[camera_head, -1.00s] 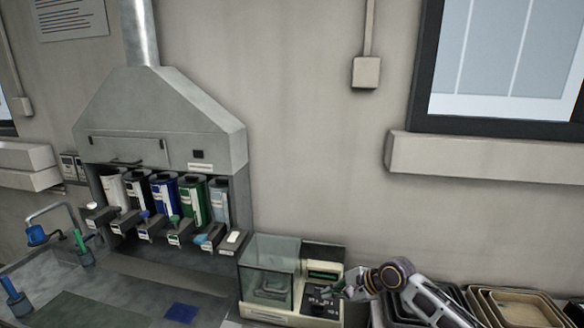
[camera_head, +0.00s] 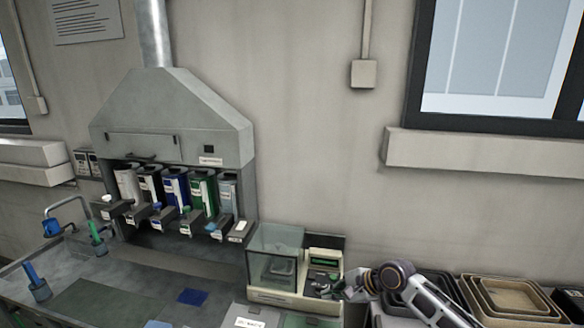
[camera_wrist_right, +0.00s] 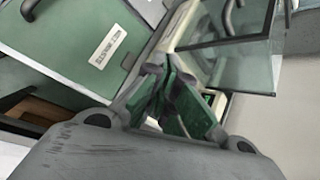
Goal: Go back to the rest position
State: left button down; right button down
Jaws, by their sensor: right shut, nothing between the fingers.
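My right gripper (camera_head: 325,288) shows at the lower right of the head view, in front of the balance's panel. It is shut and empty. In the right wrist view its green-padded fingers (camera_wrist_right: 168,88) are together with nothing between them. I cannot tell whether they touch the balance. My left gripper is not in view.
A balance with a glass box (camera_head: 273,262) stands beside my right gripper. Stacked trays (camera_head: 540,317) lie to the right. A hood (camera_head: 170,115) with several coloured canisters stands at left. A green panel with a label (camera_wrist_right: 75,45) is near the right wrist.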

jog(key=s+a+f+n+h, duration=0.1)
jog(key=s+a+f+n, duration=0.15)
jog(key=s+n, duration=0.35)
jog(key=s+a+f+n+h, duration=0.1)
jog(key=s+f+n, duration=0.3)
jog(key=s, duration=0.4)
jog(key=s+d+f+n+g+h, duration=0.1)
jog(key=s+d+n+h, duration=0.55)
jog(key=s+d, duration=0.8)
jog(key=s+f+g+b, duration=0.1)
jog(key=s+f, duration=0.1)
jog(key=f, duration=1.6)
jog(key=s+f+b, duration=0.1)
jog(key=s+f, duration=0.1)
jog(key=f, duration=1.6)
jog(key=s+d+f+g+b, duration=0.1)
jog(key=s+d+f+b, duration=0.1)
jog(key=s+f, duration=1.9)
jog(key=shift+s+d+n+g, duration=0.2)
jog(key=shift+d+n+g, duration=0.15)
jog(key=shift+d, duration=0.25)
